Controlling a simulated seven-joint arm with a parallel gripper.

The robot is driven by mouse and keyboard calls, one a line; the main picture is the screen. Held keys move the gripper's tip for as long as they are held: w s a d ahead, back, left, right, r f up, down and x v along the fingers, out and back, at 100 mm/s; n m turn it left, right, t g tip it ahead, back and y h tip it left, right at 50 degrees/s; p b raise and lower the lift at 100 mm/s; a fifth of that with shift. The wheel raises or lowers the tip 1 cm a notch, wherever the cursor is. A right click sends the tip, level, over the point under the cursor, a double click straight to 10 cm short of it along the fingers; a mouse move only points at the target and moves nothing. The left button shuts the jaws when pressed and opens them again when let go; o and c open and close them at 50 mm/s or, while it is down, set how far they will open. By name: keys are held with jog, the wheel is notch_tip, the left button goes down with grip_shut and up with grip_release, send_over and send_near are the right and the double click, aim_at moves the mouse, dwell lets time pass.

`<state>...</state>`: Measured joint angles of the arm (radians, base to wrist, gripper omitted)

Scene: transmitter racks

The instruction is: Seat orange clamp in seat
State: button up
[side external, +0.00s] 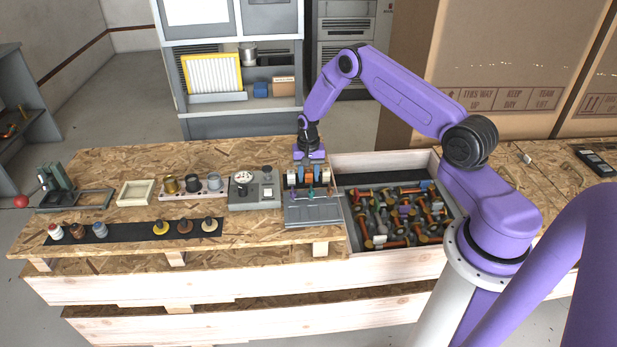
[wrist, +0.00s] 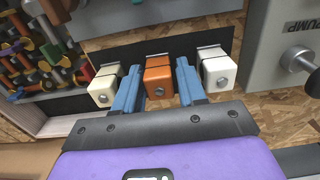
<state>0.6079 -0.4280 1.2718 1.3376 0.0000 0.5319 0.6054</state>
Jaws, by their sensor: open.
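The orange clamp (wrist: 158,82) is a block with a round metal bolt on its front. It sits between a cream block (wrist: 104,88) and a white block (wrist: 217,74) in the wrist view. My gripper (wrist: 157,72) is open, with one blue finger on each side of the orange clamp. I cannot tell whether either finger touches it. In the side view my gripper (side external: 308,171) points down at the back of a grey fixture (side external: 313,212), where the orange clamp (side external: 309,177) shows small between the fingers. I cannot make out which part is the seat.
A bin (side external: 347,236) full of jumbled metal and orange parts stands right of the fixture. A grey box (side external: 266,199) with a dial stands close on its left. Several coloured knobs lie on a black strip (side external: 130,233) farther left. Bare board shows along the bench's front left.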

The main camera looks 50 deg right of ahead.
jog(key=c, duration=0.7)
jog(key=shift+c, duration=0.2)
jog(key=shift+r, duration=0.15)
